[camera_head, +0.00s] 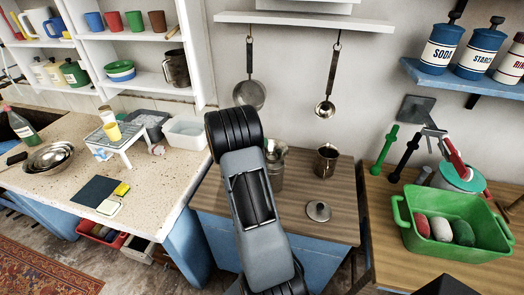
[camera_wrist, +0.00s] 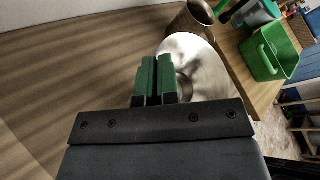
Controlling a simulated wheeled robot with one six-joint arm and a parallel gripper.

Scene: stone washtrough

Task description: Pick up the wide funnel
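The wide funnel seems to be the shiny round metal piece (camera_head: 318,211) lying on the wooden counter, with a small dark stub at its middle. In the wrist view the funnel (camera_wrist: 205,68) shows as a pale metal disc just past my fingers, its left part hidden behind them. My gripper (camera_wrist: 156,78) has two green fingers almost side by side, with only a thin dark line between them. Nothing shows held between them, and the funnel lies apart, to their right and beyond. In the head view my arm hides the gripper.
A metal mug (camera_head: 326,160) stands behind the funnel, and a jar of utensils (camera_head: 276,170) stands to its left. A green tub (camera_head: 455,250) sits on the right counter, across a gap. A ladle (camera_head: 325,108) and a strainer (camera_head: 249,94) hang above. Wood left of the funnel is bare in the wrist view.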

